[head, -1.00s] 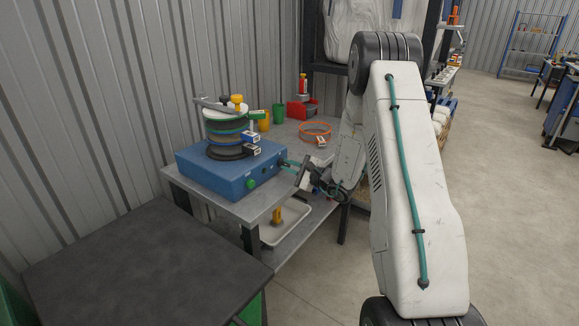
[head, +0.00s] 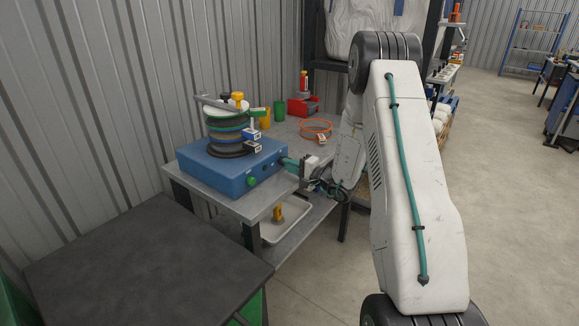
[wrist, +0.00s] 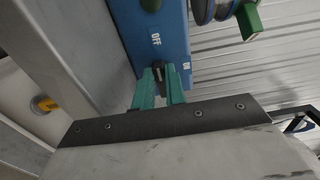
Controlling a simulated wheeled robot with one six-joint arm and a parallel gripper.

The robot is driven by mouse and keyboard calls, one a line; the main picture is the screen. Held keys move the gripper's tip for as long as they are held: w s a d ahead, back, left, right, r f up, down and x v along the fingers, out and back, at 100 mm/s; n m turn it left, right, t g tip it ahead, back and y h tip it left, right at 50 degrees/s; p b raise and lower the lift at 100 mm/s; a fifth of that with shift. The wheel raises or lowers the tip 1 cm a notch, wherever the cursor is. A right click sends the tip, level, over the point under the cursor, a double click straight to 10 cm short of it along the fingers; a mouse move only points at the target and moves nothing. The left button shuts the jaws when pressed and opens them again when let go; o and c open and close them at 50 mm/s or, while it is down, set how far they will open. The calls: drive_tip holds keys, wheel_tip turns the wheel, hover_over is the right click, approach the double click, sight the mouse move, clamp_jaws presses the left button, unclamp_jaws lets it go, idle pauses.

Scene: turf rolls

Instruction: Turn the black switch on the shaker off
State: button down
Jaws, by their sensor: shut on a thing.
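The shaker is a blue box (head: 212,176) on a grey workbench, with a stack of round sieves (head: 226,130) clamped on top. A green knob (head: 252,181) is on its front face. My gripper (head: 285,162) reaches in from the right to the right end of that face. In the wrist view, the teal fingers of my gripper (wrist: 163,82) are closed around the black switch (wrist: 168,72), which shows only in part between the tips. White OFF and ON labels are on the blue face beside it. Which label the switch points to is hard to tell.
Green and yellow cups (head: 279,111), a red bin (head: 301,107) and an orange ring (head: 317,130) stand behind on the bench. A white tray (head: 287,222) is on the lower shelf. A dark table (head: 140,265) is at front left.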

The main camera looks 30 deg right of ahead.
idle(0.4)
drive_tip(key=c, duration=1.4)
unclamp_jaws()
drive_tip(key=shift+c, duration=0.2)
drive_tip(key=v, duration=0.7)
drive_tip(key=shift+s, duration=0.4)
drive_tip(key=shift+d, duration=0.1)
